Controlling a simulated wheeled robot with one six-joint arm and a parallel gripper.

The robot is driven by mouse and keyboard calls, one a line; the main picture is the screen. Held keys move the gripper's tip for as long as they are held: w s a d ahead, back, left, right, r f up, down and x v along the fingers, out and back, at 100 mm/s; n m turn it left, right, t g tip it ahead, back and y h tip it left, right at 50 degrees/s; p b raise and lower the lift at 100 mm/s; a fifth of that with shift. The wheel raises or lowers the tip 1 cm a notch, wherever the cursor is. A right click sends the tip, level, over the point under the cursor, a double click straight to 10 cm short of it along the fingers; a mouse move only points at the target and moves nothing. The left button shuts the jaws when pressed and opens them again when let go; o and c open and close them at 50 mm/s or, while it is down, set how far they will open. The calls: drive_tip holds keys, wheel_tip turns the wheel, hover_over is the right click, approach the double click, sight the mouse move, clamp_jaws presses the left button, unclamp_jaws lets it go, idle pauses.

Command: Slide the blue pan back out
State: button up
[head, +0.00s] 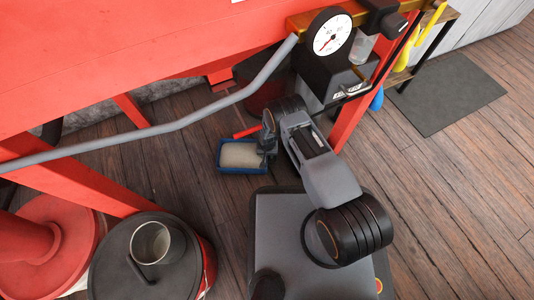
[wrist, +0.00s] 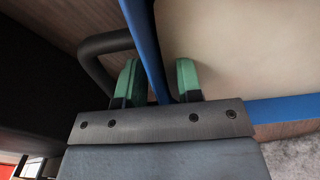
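The blue pan (head: 221,168) sits on the wooden floor beneath the red bench, left of my arm, with pale contents inside. In the wrist view its blue wall (wrist: 146,40) runs between my gripper's two green fingertips (wrist: 158,78). A dark curved handle (wrist: 92,58) shows on the wall's left side. My gripper (head: 267,148) is at the pan's right side in the head view, where my arm hides part of it. The fingers stand apart, one on each side of the wall, with a gap visible on the right; I see no firm grip.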

drive_tip(key=shift+c, duration=0.5)
clamp_jaws()
idle(1.0)
